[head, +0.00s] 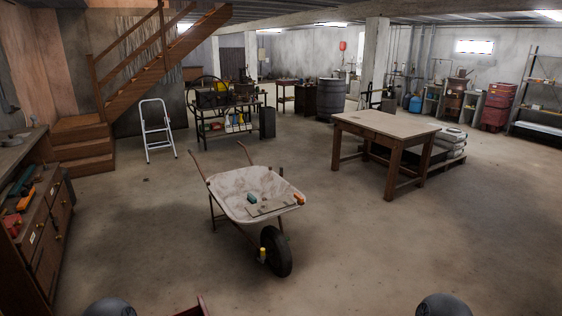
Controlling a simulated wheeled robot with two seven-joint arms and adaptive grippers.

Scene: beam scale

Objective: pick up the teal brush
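A small teal item (251,198) lies at the wheelbarrow, at the left end of a flat grey board (270,207) laid across the tray. It is too small to tell if it is a brush. Another teal item (22,180) lies on the wooden cabinet at the left edge, among red and orange items; its kind is also unclear. Neither gripper shows; only two dark rounded parts, likely mine, show at the bottom edge.
The wheelbarrow (234,184) stands mid-floor, an orange item (299,198) at the board's right end. A wooden table (386,124) stands to its right, a white stepladder (157,130) behind left. A red edge (195,308) shows at the bottom. Floor around the wheelbarrow is largely clear.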

